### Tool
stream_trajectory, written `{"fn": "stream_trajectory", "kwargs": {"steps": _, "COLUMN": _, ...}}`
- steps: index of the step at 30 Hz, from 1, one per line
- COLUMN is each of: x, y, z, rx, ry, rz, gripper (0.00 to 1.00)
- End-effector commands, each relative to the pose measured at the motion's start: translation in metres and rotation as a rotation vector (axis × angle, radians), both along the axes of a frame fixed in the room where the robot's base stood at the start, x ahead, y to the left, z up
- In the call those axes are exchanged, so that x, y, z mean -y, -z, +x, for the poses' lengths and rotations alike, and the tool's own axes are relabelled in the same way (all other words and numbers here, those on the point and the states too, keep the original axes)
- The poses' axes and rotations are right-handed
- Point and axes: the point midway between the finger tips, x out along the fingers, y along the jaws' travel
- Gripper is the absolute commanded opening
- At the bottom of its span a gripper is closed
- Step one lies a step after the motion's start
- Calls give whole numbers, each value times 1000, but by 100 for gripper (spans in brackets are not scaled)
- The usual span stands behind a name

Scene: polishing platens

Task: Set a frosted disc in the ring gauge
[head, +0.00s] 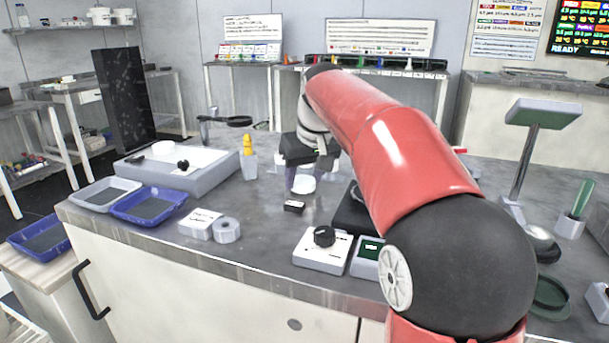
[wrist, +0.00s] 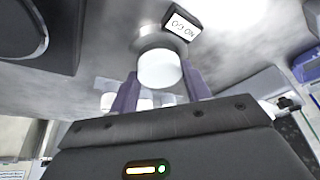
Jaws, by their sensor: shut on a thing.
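My gripper (head: 303,182) is over the middle of the bench, with its two purple fingers pointing down. It is shut on a white frosted disc (head: 304,184), which also shows between the fingers in the wrist view (wrist: 160,70). In the wrist view a grey round piece (wrist: 157,42), which looks like the ring gauge, lies just beyond the disc, next to a small readout block (wrist: 181,24). The readout (head: 294,206) stands just in front of the gripper in the head view. I cannot tell whether disc and grey piece touch.
A shallow white-topped tray (head: 205,175) is on the left, with a blue tray (head: 148,205) and a pale tray (head: 105,193) beside it. A yellow-topped bottle (head: 248,160) stands left of the gripper. A box with a black knob (head: 323,249) is at the front edge.

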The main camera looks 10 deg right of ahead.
Motion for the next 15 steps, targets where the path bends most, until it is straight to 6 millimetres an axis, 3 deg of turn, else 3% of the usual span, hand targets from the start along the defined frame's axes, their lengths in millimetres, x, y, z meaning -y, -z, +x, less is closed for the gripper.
{"fn": "stream_trajectory", "kwargs": {"steps": 15, "x": 0, "y": 5, "z": 0, "rx": 1, "ry": 0, "rz": 0, "gripper": 23}}
